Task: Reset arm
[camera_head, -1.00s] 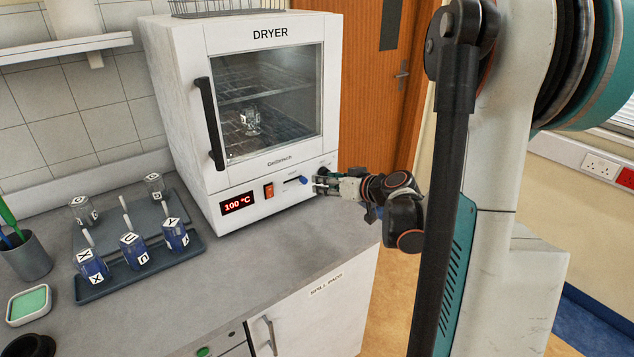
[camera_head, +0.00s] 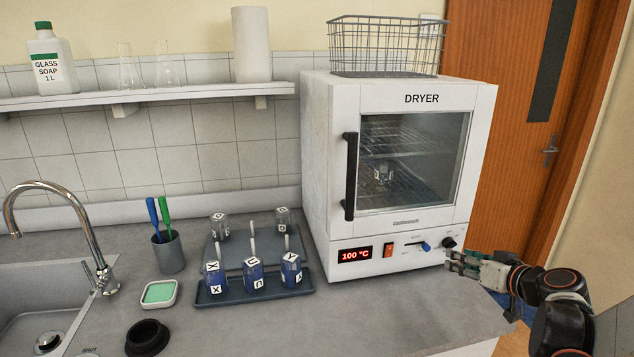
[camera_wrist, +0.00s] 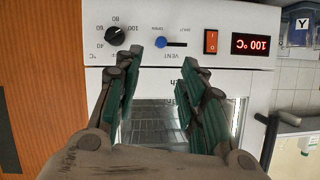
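My gripper (camera_head: 455,262) is at the lower right of the dryer in the head view, near the black dial (camera_head: 449,243) on its front panel. In the wrist view my gripper (camera_wrist: 172,68) shows its two green-padded fingers apart, with nothing between them. The white dryer (camera_head: 318,180) has its glass door closed, with a small glass vessel (camera_head: 383,174) on a rack inside. Its display (camera_head: 355,254) reads 100 °C. The blue vent slider (camera_wrist: 161,42) and the red switch (camera_wrist: 210,41) show on the panel in the wrist view.
Bottles with blue contents (camera_head: 254,274) and clear ones (camera_head: 219,228) stand on trays left of the dryer. A cup with two brushes (camera_head: 168,254), a green sponge dish (camera_head: 158,293) and a sink (camera_head: 40,310) are further left. A wire basket (camera_head: 387,45) sits on the dryer.

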